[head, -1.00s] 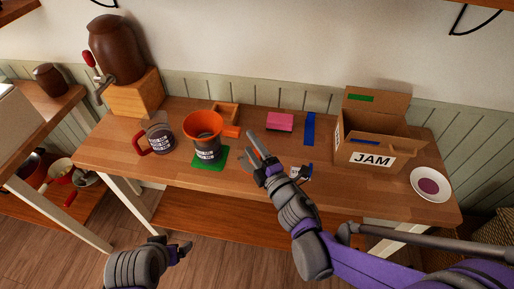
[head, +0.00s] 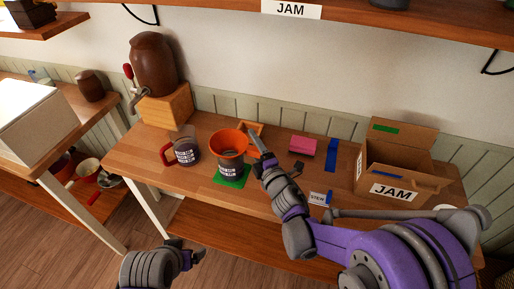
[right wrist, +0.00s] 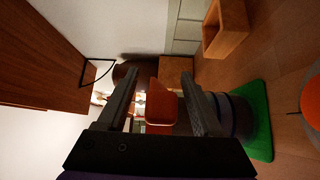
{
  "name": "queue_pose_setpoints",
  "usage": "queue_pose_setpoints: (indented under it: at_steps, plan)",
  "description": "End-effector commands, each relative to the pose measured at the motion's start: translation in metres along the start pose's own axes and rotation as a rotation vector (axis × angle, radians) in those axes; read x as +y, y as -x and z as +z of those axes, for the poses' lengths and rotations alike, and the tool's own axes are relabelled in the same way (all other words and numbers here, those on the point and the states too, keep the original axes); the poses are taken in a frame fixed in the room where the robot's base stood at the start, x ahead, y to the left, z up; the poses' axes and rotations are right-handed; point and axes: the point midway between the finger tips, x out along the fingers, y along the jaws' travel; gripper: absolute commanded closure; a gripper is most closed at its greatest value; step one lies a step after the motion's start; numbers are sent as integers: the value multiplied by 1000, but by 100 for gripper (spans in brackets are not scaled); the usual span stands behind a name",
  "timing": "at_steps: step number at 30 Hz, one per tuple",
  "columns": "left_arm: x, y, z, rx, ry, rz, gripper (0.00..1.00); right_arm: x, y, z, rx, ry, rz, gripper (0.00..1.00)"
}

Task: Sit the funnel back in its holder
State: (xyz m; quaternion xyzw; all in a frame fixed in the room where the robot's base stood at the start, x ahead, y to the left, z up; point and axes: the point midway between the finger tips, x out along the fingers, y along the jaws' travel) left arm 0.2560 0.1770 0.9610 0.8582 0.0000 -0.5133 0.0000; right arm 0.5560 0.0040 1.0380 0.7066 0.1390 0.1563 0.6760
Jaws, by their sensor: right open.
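The orange funnel (head: 229,142) sits in the mouth of a dark labelled jar (head: 227,170) on a green mat (head: 233,181). A small wooden open frame (head: 256,128), possibly the holder, stands just behind it, partly hidden by the funnel and my right gripper. My right gripper (head: 263,147) is open, just right of the funnel's rim. In the right wrist view the orange funnel (right wrist: 161,106) shows between the two spread fingers; I cannot tell whether they touch it. My left gripper (head: 187,250) is low in front of the table, its jaws unclear.
A glass mug with a red handle (head: 186,150) stands left of the jar. A brown crock (head: 154,65) sits on a wooden block at the back left. A pink block (head: 303,145), blue strip (head: 331,155) and open JAM box (head: 398,165) lie to the right.

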Motion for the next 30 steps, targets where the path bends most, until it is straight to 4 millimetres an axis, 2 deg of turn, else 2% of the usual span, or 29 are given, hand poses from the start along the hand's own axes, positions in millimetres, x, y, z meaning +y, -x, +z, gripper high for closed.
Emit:
queue_pose_setpoints:
  at_steps: [7, 18, 25, 30]
  plan:
    - [0, 0, 0, 0, 0, 0, 9, 0, 0, 0, 0, 0, 0, 34]
    - [0, 0, 0, 0, 0, 0, 9, 0, 0, 0, 0, 0, 0, 100]
    - [0, 0, 0, 0, 0, 0, 9, 1, 0, 0, 0, 0, 0, 100]
    - [0, 3, -4, 4, 0, 0, 9, 9, -1, 0, 0, 1, 0, 100]
